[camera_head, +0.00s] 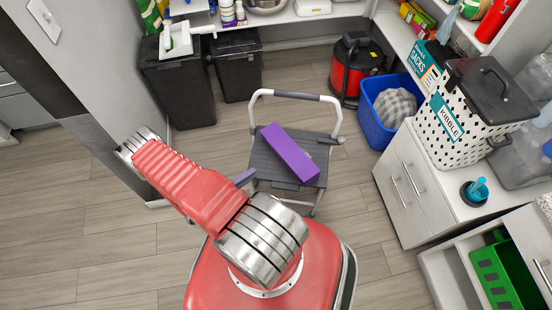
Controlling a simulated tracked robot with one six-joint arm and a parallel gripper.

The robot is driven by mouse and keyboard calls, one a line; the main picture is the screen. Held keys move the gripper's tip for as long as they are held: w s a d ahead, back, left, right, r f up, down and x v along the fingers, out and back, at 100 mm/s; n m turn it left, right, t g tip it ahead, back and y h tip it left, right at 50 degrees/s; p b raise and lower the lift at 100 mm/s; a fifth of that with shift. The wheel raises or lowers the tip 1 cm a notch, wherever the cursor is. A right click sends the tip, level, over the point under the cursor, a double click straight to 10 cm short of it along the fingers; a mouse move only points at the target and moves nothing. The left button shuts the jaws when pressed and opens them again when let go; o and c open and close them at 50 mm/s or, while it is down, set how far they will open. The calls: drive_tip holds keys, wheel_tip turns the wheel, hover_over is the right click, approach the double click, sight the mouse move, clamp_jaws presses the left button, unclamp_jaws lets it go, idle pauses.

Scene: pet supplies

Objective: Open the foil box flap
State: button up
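A long purple box (290,152), which looks like the foil box, lies at a slant on the dark top step of a folding step stool (262,165). Its flap cannot be made out at this size. My red arm with silver joints reaches up and to the left from my body at the bottom middle, to the left of the stool. My gripper does not show in this view. A small purple-grey piece beside my arm is partly hidden, and I cannot tell what it is.
A blue bin (372,126) and a red-black vacuum (352,70) stand behind and right of the stool. Dark trash bins (180,88) stand behind left. A white cabinet (405,190) bears a dotted kibble container (455,125). An open drawer with a green crate (490,275) is lower right. Floor at left is clear.

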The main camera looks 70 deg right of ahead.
drive_tip(key=shift+s+d, duration=0.1)
approach(289, 150)
drive_tip(key=shift+x, duration=1.65)
drive_tip(key=shift+c, duration=0.5)
clamp_jaws()
drive_tip(key=shift+f, duration=0.1)
